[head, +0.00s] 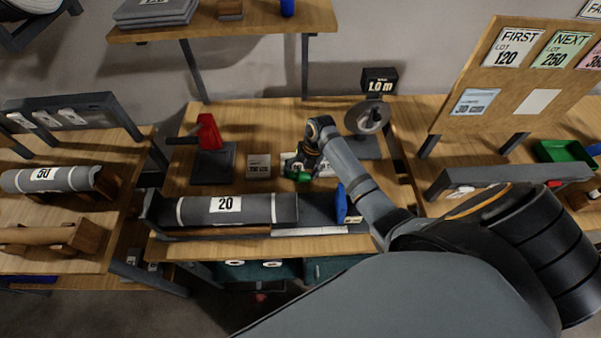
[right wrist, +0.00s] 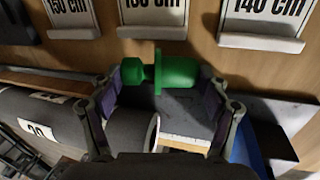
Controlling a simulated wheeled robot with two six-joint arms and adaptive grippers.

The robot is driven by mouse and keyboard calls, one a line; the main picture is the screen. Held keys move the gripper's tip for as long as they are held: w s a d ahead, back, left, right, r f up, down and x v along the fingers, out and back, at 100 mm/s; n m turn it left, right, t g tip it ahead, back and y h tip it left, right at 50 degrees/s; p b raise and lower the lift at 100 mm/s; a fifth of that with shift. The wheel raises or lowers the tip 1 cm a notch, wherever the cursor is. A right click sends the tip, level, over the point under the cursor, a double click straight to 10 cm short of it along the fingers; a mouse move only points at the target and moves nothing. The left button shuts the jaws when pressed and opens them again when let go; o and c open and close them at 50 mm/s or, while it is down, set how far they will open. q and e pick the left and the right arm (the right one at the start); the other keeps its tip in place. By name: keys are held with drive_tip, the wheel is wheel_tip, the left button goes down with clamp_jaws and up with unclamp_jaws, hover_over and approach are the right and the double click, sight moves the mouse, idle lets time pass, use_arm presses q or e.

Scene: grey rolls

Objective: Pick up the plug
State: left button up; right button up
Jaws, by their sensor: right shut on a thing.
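The green plug (right wrist: 178,74) has a wide flange and a narrower knob at its left end. It lies crosswise between the fingers of my right gripper (right wrist: 168,92) in the right wrist view. The fingers press on its two ends. In the head view my right gripper (head: 304,166) reaches down over the middle of the bench, with a bit of the green plug (head: 301,177) showing below it. The arm and fingers hide most of the plug there, and I cannot tell how high it is above the bench. My left gripper is not in view.
A grey roll (head: 226,210) labelled 20 lies in front, left of the gripper. A blue block (head: 341,204) stands to the right. A red-handled tool (head: 209,132) is at back left, a round disc (head: 368,117) at back right. Length cards (right wrist: 153,17) stand behind the plug.

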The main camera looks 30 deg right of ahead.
drive_tip(key=s+a+r+p, duration=0.2)
drive_tip(key=a+r+p, duration=0.1)
drive_tip(key=a, duration=0.1)
drive_tip(key=s+a+r+p, duration=0.2)
drive_tip(key=a+r+p, duration=0.1)
drive_tip(key=a, duration=0.1)
drive_tip(key=s+a+r+p, duration=0.2)
drive_tip(key=a+r+p, duration=0.1)
drive_tip(key=a+r, duration=0.1)
drive_tip(key=shift+s+a+r, duration=0.1)
drive_tip(key=shift+a+r, duration=0.15)
drive_tip(key=shift+a, duration=0.1)
drive_tip(key=shift+s, duration=0.1)
